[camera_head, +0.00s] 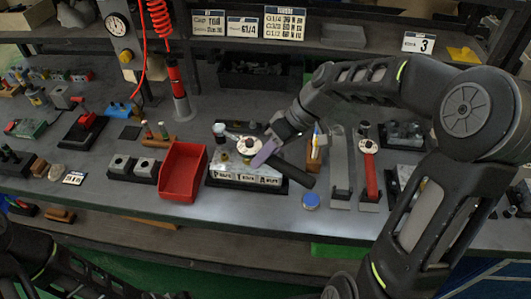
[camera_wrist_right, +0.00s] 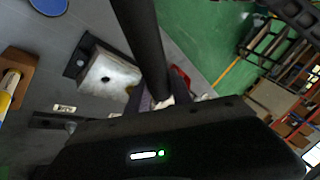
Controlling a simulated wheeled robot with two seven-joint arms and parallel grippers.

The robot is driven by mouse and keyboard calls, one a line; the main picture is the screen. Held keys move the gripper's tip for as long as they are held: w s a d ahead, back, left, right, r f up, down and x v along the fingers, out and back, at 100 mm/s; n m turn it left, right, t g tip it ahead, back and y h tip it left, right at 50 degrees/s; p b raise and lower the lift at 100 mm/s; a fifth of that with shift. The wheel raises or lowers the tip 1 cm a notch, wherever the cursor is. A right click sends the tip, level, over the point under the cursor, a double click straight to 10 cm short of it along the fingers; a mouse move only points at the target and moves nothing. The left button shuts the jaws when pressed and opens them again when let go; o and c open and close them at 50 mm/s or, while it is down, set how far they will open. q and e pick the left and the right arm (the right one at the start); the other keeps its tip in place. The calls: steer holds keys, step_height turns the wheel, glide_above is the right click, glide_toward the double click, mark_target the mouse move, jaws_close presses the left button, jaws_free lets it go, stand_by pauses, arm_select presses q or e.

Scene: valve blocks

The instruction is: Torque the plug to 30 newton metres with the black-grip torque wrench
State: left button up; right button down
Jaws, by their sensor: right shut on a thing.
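My right gripper (camera_head: 268,150) is shut on the black-grip torque wrench, whose dark handle (camera_head: 299,177) sticks out to the lower right. The handle also shows in the right wrist view (camera_wrist_right: 143,40), running down between the fingers (camera_wrist_right: 163,98). The wrench's head end (camera_head: 246,145) lies over the light metal valve block (camera_head: 247,174), above the plug area. The gripper and wrench partly cover this area, so I cannot tell whether the head sits on the plug. The block also shows in the right wrist view (camera_wrist_right: 112,78). My left gripper is out of view.
A red bin (camera_head: 183,172) stands directly left of the block. On the right are a grey holder (camera_head: 340,170), a red-grip wrench (camera_head: 371,178) and a blue round lid (camera_head: 311,201). A wooden holder with pens (camera_head: 316,152) stands behind the handle. Open bench lies in front.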

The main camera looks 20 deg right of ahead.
steer(key=shift+s+d+r, duration=0.1)
steer(key=shift+d, duration=0.05)
steer(key=shift+f+b, duration=0.25)
steer(key=shift+b, duration=0.1)
steer(key=shift+f+b, duration=1.95)
steer(key=shift+f, duration=0.25)
steer(key=shift+b, duration=0.3)
steer(key=shift+f+b, duration=1.1)
steer(key=shift+f, duration=0.2)
steer(key=shift+s+a+m+t+b, duration=0.25)
steer(key=shift+a+m+t+b, duration=0.15)
steer(key=shift+a, duration=0.2)
steer(key=shift+s+a+m+t+b, duration=0.2)
steer(key=shift+a+m+b, duration=0.05)
steer(key=shift+a+m, duration=0.3)
